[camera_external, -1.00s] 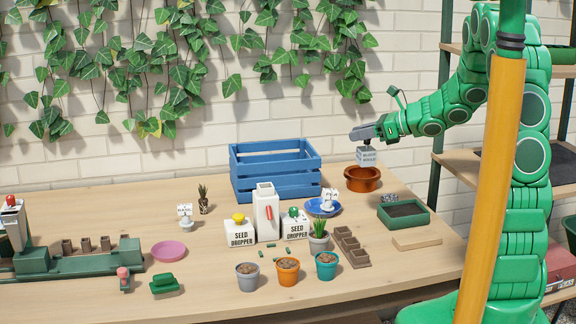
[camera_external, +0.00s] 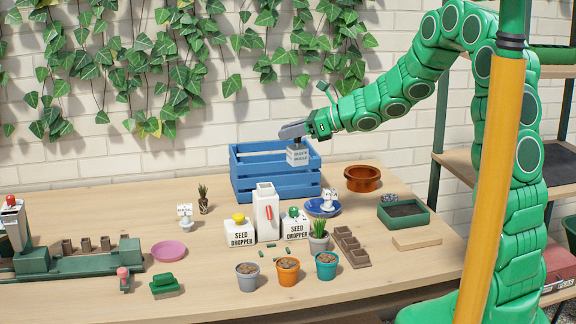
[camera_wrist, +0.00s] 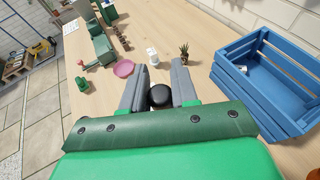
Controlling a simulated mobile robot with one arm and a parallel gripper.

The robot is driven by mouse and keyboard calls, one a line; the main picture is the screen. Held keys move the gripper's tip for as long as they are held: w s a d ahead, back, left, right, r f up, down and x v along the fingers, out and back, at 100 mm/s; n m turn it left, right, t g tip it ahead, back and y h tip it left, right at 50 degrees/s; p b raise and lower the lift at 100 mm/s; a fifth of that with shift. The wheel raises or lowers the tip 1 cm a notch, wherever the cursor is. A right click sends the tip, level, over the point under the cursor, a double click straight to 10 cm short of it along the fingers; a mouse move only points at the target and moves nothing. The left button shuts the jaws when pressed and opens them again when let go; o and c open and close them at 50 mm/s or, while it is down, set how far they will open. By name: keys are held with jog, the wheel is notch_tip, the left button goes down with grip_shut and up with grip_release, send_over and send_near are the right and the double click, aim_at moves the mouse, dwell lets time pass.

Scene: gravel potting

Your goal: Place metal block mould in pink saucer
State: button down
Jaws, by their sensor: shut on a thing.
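The metal block mould (camera_external: 298,156) is a small grey block labelled "BLOCK MOULD". It hangs below my gripper (camera_external: 282,132) in the external view, in front of the blue crate's right end. My gripper is shut on its upper part; in the wrist view a round black knob (camera_wrist: 160,96) sits between the grey fingers. The block itself is hidden there. The pink saucer (camera_external: 169,250) lies empty on the table at the left, well away from my gripper. It also shows in the wrist view (camera_wrist: 124,68), beyond the fingers.
The blue crate (camera_external: 262,184) stands at the back, close to the held block. A green machine (camera_external: 70,259) is left of the saucer.

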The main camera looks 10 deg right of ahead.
jog(key=s+a+f+n+g, duration=0.1)
jog(key=s+a, duration=0.4)
jog(key=a, duration=0.4)
jog(key=s+a+n+g+y, duration=0.1)
jog(key=s+a, duration=0.3)
jog(key=a, duration=0.4)
jog(key=s+a+f+n+g, duration=0.1)
jog(key=s+a, duration=0.4)
jog(key=a, duration=0.4)
jog(key=shift+w+a+f, duration=1.6)
jog(key=shift+w+f, duration=0.05)
jog(key=shift+f, duration=1.35)
jog(key=shift+w+a+f, duration=1.6)
jog(key=shift+f, duration=1.35)
jog(key=shift+w+a+f, duration=1.6)
jog(key=shift+w+f, duration=0.05)
jog(key=shift+f, duration=1.35)
jog(key=shift+f, duration=0.15)
jog(key=c, duration=0.9)
grip_release()
jog(key=shift+o, duration=0.2)
